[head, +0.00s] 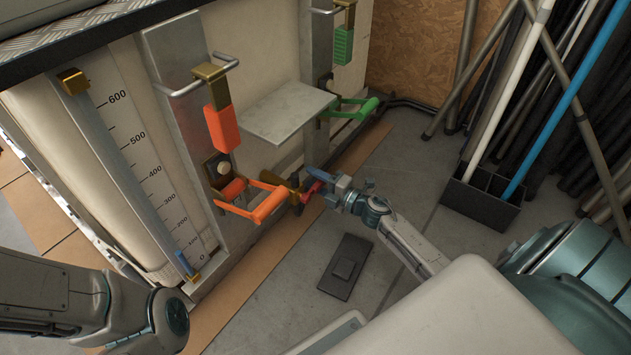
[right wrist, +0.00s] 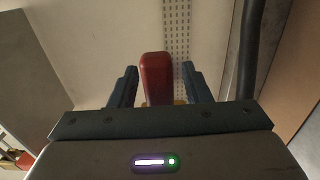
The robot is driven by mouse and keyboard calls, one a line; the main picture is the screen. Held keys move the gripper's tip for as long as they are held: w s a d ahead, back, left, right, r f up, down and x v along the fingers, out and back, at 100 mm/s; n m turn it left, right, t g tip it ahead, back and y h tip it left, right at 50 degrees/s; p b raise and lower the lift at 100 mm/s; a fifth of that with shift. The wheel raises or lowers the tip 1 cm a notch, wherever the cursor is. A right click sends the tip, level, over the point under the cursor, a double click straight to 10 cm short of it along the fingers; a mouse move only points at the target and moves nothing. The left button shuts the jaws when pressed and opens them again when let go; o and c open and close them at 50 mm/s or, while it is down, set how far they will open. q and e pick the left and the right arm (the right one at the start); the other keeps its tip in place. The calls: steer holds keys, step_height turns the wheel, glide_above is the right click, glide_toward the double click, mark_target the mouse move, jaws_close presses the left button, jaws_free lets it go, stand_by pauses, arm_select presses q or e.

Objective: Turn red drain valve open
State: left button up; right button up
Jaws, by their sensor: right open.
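The red drain valve handle (head: 308,193) sits low on the tank front, beside a brass valve body (head: 294,184). In the right wrist view the red handle (right wrist: 156,76) stands upright between my two blue fingers, with a gap visible on each side. My right gripper (head: 320,187) is open at the handle, one finger on either side of it. The fingers partly hide the handle in the head view. My left arm shows at the lower left, but its gripper is out of view.
An orange bar handle (head: 269,205) is just left of the valve, and a green one (head: 369,108) is farther back. A grey shelf plate (head: 288,110) juts out above. A dark pedal-like plate (head: 345,267) lies on the floor. Poles stand in a black holder (head: 481,211) at right.

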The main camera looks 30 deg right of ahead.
steer(key=shift+c, duration=0.4)
jaws_close()
steer(key=shift+r, duration=0.1)
steer(key=s+a+r+n+p, duration=0.2)
steer(key=a+r+n, duration=0.4)
steer(key=n, duration=1.2)
steer(key=shift+s+a+r, duration=0.15)
steer(key=shift+s+r, duration=0.05)
steer(key=shift+s, duration=0.15)
